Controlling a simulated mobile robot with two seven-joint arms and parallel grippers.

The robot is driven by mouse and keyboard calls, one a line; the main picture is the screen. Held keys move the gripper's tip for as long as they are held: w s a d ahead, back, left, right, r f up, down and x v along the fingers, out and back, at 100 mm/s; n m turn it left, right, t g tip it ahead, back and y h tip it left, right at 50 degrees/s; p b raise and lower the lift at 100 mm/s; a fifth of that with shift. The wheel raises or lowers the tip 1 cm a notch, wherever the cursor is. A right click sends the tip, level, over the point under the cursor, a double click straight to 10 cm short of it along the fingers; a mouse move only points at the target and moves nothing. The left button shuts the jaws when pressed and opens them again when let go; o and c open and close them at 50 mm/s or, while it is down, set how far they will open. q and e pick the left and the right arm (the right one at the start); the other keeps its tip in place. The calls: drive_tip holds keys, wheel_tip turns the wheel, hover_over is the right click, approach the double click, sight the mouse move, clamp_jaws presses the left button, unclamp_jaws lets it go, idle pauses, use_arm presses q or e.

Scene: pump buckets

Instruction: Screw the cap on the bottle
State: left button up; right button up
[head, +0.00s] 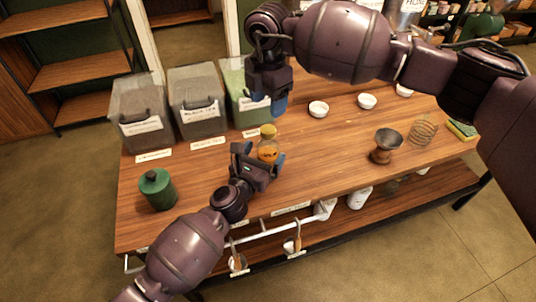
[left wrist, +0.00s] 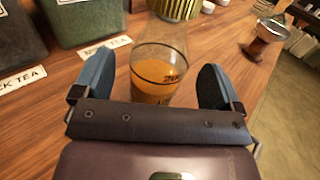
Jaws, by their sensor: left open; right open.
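The bottle (head: 268,152) stands upright on the wooden table (head: 330,165) in the head view. It is clear glass with orange contents, and a gold cap (head: 268,131) is at its top; whether the cap is screwed tight cannot be seen. In the left wrist view the bottle (left wrist: 160,72) is between the fingers, with the ribbed gold cap (left wrist: 176,8) cut off at the top edge. My left gripper (head: 264,165) is open, its blue-padded fingers on either side of the bottle. My right gripper (head: 279,103) is open and empty, above and behind the bottle.
Labelled bins (head: 197,103) stand along the back left. A green canister (head: 157,189) is at the front left. White bowls (head: 318,108), a dark metal cup on a wooden base (head: 385,146), a wire coil (head: 423,130) and a sponge (head: 462,130) lie to the right.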

use_arm(q)
drive_tip(key=shift+x, duration=1.35)
drive_tip(key=shift+c, duration=0.5)
